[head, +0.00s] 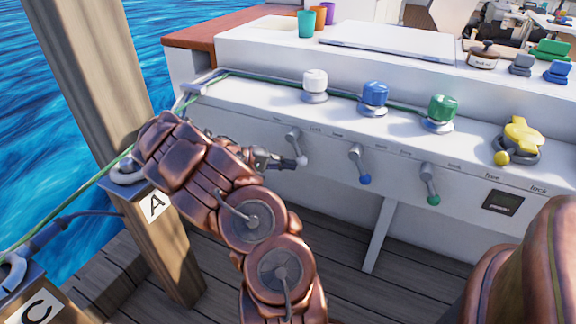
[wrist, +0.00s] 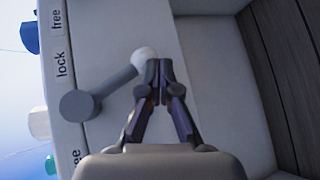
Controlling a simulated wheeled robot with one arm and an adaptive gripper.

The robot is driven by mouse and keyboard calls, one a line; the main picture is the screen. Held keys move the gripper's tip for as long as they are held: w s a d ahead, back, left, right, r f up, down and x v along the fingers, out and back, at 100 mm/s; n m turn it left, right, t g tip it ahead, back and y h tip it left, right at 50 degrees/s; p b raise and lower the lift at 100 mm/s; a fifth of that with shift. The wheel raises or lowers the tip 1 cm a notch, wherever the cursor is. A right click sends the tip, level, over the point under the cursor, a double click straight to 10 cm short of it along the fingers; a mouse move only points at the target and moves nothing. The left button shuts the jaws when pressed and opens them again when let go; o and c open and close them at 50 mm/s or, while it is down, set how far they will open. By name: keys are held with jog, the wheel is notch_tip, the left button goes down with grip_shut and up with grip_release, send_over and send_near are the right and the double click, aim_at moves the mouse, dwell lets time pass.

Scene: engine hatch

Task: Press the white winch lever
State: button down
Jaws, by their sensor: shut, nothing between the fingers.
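The white winch lever is a short grey arm with a white ball knob (head: 301,161) on the front of the white console, below the white winch (head: 315,82). It hangs down, slanting slightly right, in the head view. My gripper (head: 292,163) is shut and empty, its tips just left of the knob. In the wrist view the white knob (wrist: 144,57) shows right at my closed fingertips (wrist: 158,64), which partly overlap it. I cannot tell whether they touch. The lever's grey pivot (wrist: 79,105) is at left, near the word "lock".
A blue lever (head: 364,179) and a green lever (head: 433,199) hang to the right, below the blue winch (head: 375,96) and green winch (head: 440,110). A wooden post (head: 110,110) stands left of my arm. A green rope (head: 262,80) runs along the console.

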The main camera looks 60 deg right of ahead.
notch_tip(320, 180, up, 10)
dwell(0.7)
dwell(0.5)
jog(key=s+a+r+n+t+y+p, duration=0.1)
jog(key=s+a+r+t+y+p, duration=0.1)
jog(key=a+r+p, duration=0.75)
jog(key=s+a+r+t+y+p, duration=0.1)
jog(key=a+r+t+p, duration=0.1)
jog(key=a+r+p, duration=0.8)
jog(key=s+a+r+n+t+y+p, duration=0.1)
jog(key=s+a+r+n+y+p, duration=0.1)
jog(key=a+r+p, duration=0.3)
jog(key=s+a+r+n+t+y+p, duration=0.2)
jog(key=a+r+p, duration=0.4)
jog(key=a, duration=0.8)
jog(key=s+a+r+n+t+y+p, duration=0.1)
jog(key=s+a+r+n+y+p, duration=0.1)
jog(key=s+a+r+p, duration=0.3)
jog(key=a+n+p, duration=0.1)
jog(key=a+p, duration=0.2)
jog(key=a, duration=0.1)
jog(key=shift+a+r+n+t, duration=0.15)
jog(key=shift+r+n+t, duration=0.15)
jog(key=shift+r, duration=0.1)
